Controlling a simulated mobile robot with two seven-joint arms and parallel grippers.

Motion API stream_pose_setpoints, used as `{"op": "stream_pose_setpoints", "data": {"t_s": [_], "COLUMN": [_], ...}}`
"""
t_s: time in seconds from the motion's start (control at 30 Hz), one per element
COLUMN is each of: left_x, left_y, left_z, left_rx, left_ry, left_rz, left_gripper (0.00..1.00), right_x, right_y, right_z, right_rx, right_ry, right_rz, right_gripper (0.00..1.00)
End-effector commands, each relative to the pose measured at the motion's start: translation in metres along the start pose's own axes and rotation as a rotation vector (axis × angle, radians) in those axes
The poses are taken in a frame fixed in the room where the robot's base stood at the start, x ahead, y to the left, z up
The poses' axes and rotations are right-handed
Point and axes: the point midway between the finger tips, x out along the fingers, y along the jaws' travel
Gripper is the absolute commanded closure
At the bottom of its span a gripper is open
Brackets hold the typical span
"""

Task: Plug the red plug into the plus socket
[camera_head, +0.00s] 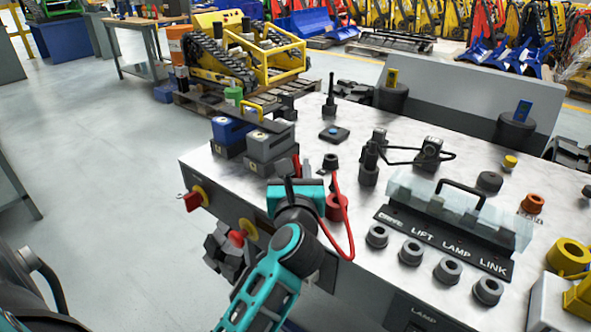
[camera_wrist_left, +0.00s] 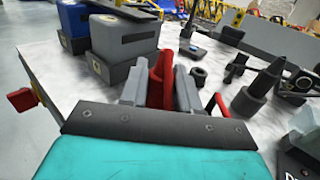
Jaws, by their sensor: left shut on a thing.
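My left gripper (camera_head: 297,172) is over the left front part of the bench top. In the left wrist view its two grey fingers (camera_wrist_left: 160,88) are shut on the red plug (camera_wrist_left: 160,72), which stands up between them. In the head view the plug is mostly hidden by the gripper. A red cable (camera_head: 347,222) loops down at the gripper's right. A grey block (camera_head: 271,145) stands just beyond the gripper, with a blue block (camera_head: 231,132) to its left. I cannot make out a plus mark or which opening is the plus socket. My right gripper is not in view.
A red ring-shaped holder (camera_head: 337,207) is right of the gripper. A labelled panel (camera_head: 440,243) with a clear cover and several grey round sockets lies farther right. Black posts (camera_head: 369,165) stand mid-bench. A red knob (camera_head: 192,201) sticks out at the bench's left side.

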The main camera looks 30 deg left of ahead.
Motion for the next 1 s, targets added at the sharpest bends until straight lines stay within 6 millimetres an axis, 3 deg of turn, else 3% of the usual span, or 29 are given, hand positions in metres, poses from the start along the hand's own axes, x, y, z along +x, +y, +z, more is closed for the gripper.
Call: {"op": "stream_pose_setpoints", "data": {"t_s": [0.3,0.33,0.6,1.0], "left_x": [-0.0001,-0.0001,0.0,0.0], "left_y": [0.0,0.0,0.0,0.0], "left_z": [-0.0076,-0.007,-0.0064,-0.006], "left_rx": [0.0,0.0,0.0,0.0], "left_ry": [0.002,0.002,0.001,0.0], "left_rz": [0.0,0.0,0.0,0.0], "left_gripper": [1.0,0.67,0.41,0.39], "right_x": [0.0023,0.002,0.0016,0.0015], "right_y": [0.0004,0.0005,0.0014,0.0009], "right_z": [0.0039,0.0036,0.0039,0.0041], "right_rx": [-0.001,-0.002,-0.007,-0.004], "right_ry": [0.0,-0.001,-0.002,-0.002], "right_rz": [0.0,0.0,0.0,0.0], "right_gripper": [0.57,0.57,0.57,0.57]}}
